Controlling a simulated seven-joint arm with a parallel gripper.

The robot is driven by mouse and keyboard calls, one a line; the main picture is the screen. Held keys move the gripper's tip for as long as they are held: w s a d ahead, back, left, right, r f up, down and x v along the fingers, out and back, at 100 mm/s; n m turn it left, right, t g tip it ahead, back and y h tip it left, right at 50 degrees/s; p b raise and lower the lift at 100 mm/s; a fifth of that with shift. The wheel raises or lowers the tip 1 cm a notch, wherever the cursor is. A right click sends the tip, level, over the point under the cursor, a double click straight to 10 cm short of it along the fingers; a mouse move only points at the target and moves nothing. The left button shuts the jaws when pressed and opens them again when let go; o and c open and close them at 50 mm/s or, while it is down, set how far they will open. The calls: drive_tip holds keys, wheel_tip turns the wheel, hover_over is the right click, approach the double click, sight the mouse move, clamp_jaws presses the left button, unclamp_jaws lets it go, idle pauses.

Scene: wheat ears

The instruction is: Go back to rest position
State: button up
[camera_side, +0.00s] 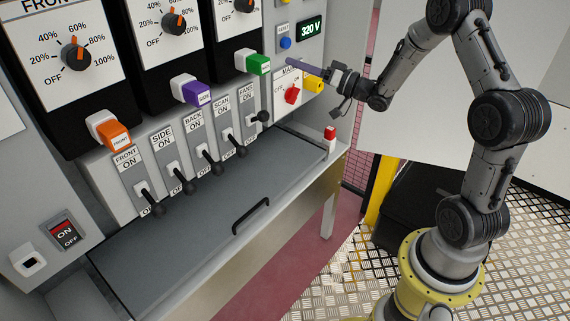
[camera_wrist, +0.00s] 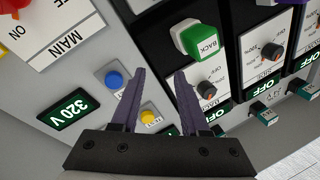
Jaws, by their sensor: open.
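My gripper (camera_side: 288,62) shows in the side view with purple fingers, held out in front of the upright control panel, near the green plug and the main switch. In the wrist view, my gripper (camera_wrist: 161,74) has its two fingers apart with nothing between them. The panel face shows between and beyond the fingers. I cannot tell the exact gap between the fingertips and the panel. My arm reaches in from the right, bent at the elbow.
Near the gripper are a green plug (camera_side: 258,65), a red main knob (camera_side: 292,95), a yellow plug (camera_side: 313,84), a blue button (camera_side: 285,43) and a 320 V display (camera_side: 311,29). Several black levers (camera_side: 210,165) stick out below. A grey drawer top (camera_side: 200,220) lies lower.

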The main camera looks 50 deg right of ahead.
drive_tip(key=s+a+r+n+h, duration=0.2)
drive_tip(key=a+r, duration=0.7)
drive_tip(key=r, duration=0.5)
drive_tip(key=s+a+r+g+h, duration=0.2)
drive_tip(key=s+a+r, duration=0.15)
drive_tip(key=s, duration=0.35)
drive_tip(key=s+a+f+n+g, duration=0.1)
drive_tip(key=s+f+g, duration=0.5)
drive_tip(key=s, duration=0.6)
drive_tip(key=s+a+f+g, duration=0.2)
drive_tip(key=s+f+g, duration=0.3)
drive_tip(key=s+f, duration=0.6)
drive_tip(key=shift+s+a+f+n+g, duration=0.15)
drive_tip(key=shift+s+f+n+g, duration=0.2)
drive_tip(key=shift+s, duration=0.2)
drive_tip(key=shift+r, duration=0.1)
